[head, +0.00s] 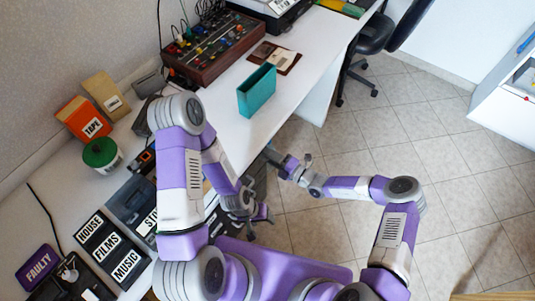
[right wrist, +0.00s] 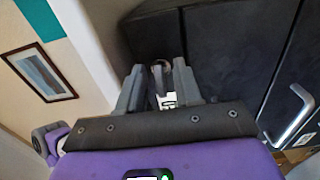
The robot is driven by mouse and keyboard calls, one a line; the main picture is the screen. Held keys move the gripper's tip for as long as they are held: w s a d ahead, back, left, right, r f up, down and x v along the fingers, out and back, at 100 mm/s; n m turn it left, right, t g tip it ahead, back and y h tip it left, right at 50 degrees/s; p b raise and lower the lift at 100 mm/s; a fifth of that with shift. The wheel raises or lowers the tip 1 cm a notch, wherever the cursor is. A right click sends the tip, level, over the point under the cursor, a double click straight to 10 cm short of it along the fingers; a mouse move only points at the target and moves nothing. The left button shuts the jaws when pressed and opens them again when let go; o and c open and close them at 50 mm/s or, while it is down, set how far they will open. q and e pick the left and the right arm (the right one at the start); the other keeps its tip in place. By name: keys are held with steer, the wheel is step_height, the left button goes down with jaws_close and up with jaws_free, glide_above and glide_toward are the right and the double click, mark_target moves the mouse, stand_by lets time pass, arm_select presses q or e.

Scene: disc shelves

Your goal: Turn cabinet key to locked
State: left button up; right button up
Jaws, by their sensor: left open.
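My right gripper (right wrist: 160,75) faces the dark cabinet front (right wrist: 225,55) in the right wrist view. Its two fingers stand apart on either side of a small key-like metal piece (right wrist: 158,68) with a pale tag or plate below it. I cannot tell whether the fingers touch it, or how it is turned. In the head view my right gripper (head: 272,158) is beside the desk's side, low down, and the key is too small to see. My left gripper (head: 250,213) is open and empty, lower in the picture and apart from the right one.
A metal bar handle (right wrist: 292,115) is on the cabinet, right of my fingers. The white desk (head: 228,138) bears a teal box (head: 257,92), a control panel (head: 214,45) and labelled boxes (head: 90,228). The tiled floor (head: 425,130) is open to the right, with an office chair (head: 375,35) behind.

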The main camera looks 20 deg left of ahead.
steer(key=p+v, duration=0.1)
steer(key=v, duration=0.5)
steer(key=shift+d, duration=0.1)
stand_by(0.3)
steer(key=s+d+f+n+g+h+p, duration=0.1)
steer(key=s+f+n+g+h, duration=0.2)
steer(key=s+n, duration=0.45)
steer(key=s+d+f+n+g+h+p, duration=0.1)
steer(key=s+d+n+g+h, duration=0.15)
steer(key=s+n+g, duration=0.5)
steer(key=s+d+r+n+t+h+p, duration=0.1)
steer(key=s+d+n+t+h, duration=0.1)
steer(key=d+n, duration=0.4)
steer(key=s+d+r+n+t+h+p, duration=0.1)
steer(key=d+n+h, duration=0.4)
steer(key=n, duration=1.1)
steer(key=shift+s+d+r+t, duration=0.6)
steer(key=shift+s+d+t, duration=0.25)
steer(key=shift+t, duration=0.1)
